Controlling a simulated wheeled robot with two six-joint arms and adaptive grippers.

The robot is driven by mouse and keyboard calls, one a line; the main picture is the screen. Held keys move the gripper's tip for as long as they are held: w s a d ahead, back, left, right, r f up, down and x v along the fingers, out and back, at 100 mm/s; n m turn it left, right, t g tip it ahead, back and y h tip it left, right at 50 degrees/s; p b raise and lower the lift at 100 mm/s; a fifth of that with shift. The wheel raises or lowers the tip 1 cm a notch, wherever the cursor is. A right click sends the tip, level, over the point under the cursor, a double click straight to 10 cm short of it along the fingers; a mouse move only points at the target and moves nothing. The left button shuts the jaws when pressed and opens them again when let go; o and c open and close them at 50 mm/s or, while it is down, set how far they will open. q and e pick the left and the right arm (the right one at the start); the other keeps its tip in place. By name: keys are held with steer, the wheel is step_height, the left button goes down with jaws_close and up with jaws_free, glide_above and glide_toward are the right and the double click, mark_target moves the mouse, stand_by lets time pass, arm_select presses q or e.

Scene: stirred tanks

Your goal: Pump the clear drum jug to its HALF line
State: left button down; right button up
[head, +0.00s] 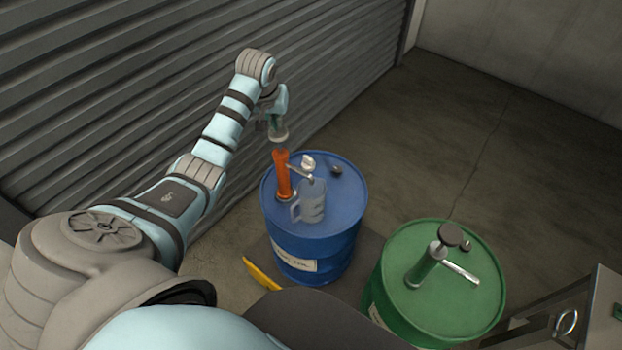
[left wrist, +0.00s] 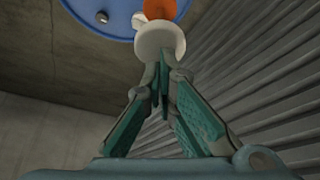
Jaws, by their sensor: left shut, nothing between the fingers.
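A blue drum (head: 345,205) stands by the shutter with an orange pump (head: 282,173) upright on its lid. A clear jug (head: 313,207) with marks on its side stands on the lid near the pump's spout (head: 299,172). I cannot tell the liquid level in it. My left gripper (head: 273,123) is shut and empty just above the pump's pale round knob (head: 279,138). In the left wrist view the fingertips (left wrist: 162,68) meet or nearly meet the knob (left wrist: 160,40), with the orange pump (left wrist: 160,8) behind it. Touch is not certain. My right gripper is not in view.
A green drum (head: 400,260) with a green pump (head: 425,268) and dark knob stands to the right. A ribbed shutter (head: 120,80) runs close behind the left arm. A grey cabinet (head: 592,320) is at the lower right. The floor at the back right is clear.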

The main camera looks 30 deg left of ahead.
mark_target(278, 132)
arm_select(q)
steer(key=shift+f, duration=0.2)
stand_by(0.5)
steer(key=shift+f+b, duration=1.05)
steer(key=shift+f, duration=2.25)
step_height(278, 132, up, 3)
steer(key=p, duration=0.3)
steer(key=shift+r+p, duration=0.2)
steer(key=shift+p, duration=0.15)
steer(key=shift+r+b, duration=0.4)
steer(key=shift+r, duration=1.75)
steer(key=shift+f, duration=0.15)
